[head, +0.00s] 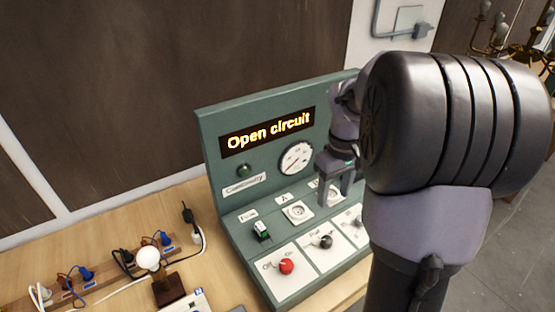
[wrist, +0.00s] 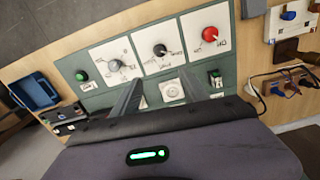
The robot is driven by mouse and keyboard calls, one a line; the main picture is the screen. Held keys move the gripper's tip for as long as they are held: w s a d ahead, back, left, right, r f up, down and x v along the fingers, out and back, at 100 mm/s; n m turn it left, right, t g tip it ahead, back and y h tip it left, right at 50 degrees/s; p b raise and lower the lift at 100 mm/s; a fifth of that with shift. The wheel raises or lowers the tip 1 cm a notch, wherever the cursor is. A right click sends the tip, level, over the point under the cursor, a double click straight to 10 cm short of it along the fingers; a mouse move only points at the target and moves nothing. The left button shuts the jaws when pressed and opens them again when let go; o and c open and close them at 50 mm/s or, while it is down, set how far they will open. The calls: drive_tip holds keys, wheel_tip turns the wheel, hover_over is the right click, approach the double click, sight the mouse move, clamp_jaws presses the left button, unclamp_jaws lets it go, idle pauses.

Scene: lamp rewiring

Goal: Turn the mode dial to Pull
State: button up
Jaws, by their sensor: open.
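The mode dial (head: 326,241) is a black knob on a white plate on the sloped front of the green test panel (head: 243,246); a label that seems to read "Pull" is at its upper left in the head view. In the wrist view the mode dial (wrist: 160,50) shows upside down, beyond the fingertips. I cannot tell surely which label it points to. My gripper (head: 336,190) is open and empty, above the panel's socket row, apart from the dial. Its two fingers also show in the wrist view (wrist: 160,88), spread either side of a round socket.
A red Off/On dial (head: 286,266) is left of the mode dial; another dial (wrist: 115,66) and a green button (wrist: 82,75) are on its other side. The display (head: 268,131) reads "Open circuit".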

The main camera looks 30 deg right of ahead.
drive_tip(key=b, duration=0.3)
hover_over(326, 239)
wheel_tip(326, 239, down, 7)
wheel_tip(326, 239, down, 10)
drive_tip(key=b, duration=0.3)
drive_tip(key=shift+f, duration=0.1)
drive_tip(key=shift+s, duration=0.1)
clamp_jaws()
